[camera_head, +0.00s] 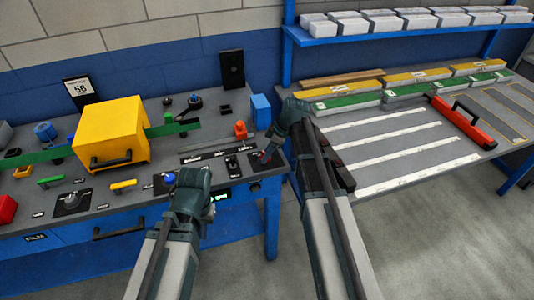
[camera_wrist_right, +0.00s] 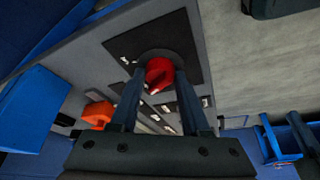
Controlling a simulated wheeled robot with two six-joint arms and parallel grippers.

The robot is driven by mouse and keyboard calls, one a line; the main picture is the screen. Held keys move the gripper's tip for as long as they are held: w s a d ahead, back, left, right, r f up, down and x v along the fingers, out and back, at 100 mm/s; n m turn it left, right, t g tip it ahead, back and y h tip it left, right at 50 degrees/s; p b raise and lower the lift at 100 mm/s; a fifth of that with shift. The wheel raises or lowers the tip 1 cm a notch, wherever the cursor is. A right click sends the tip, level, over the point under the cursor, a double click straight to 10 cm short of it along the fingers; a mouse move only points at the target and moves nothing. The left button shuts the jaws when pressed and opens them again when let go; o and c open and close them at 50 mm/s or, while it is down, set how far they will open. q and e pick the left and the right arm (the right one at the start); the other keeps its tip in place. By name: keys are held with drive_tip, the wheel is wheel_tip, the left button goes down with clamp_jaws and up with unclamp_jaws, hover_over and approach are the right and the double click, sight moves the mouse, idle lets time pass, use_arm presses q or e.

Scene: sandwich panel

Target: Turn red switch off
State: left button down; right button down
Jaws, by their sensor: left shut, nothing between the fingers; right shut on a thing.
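The red switch (camera_wrist_right: 160,70) is a red knob on a dark square plate (camera_wrist_right: 165,38), near the right end of the control panel. In the head view only a small red bit of the switch (camera_head: 263,157) shows, beside my right gripper. My right gripper (camera_head: 270,148) reaches down to it. In the wrist view the two fingers of my right gripper (camera_wrist_right: 159,78) stand on either side of the red knob and are closed on it. My left gripper (camera_head: 190,188) is shut and empty, over the front edge of the panel.
A yellow box-shaped cover (camera_head: 105,135) stands on the panel at left. An orange part (camera_head: 240,130) and a blue block (camera_head: 261,111) sit behind the red switch. A second table (camera_head: 400,150) with strips and a red-handled bar (camera_head: 462,120) stands at right.

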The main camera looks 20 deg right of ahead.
drive_tip(key=shift+n+g, duration=0.3)
drive_tip(key=shift+n, duration=0.4)
drive_tip(key=shift+c, duration=1.9)
unclamp_jaws()
drive_tip(key=shift+r, duration=0.15)
drive_tip(key=p+v, duration=1.2)
drive_tip(key=v, duration=0.1)
drive_tip(key=shift+d+r+p, duration=0.2)
drive_tip(key=shift+d+p, duration=0.1)
drive_tip(key=shift+p, duration=0.05)
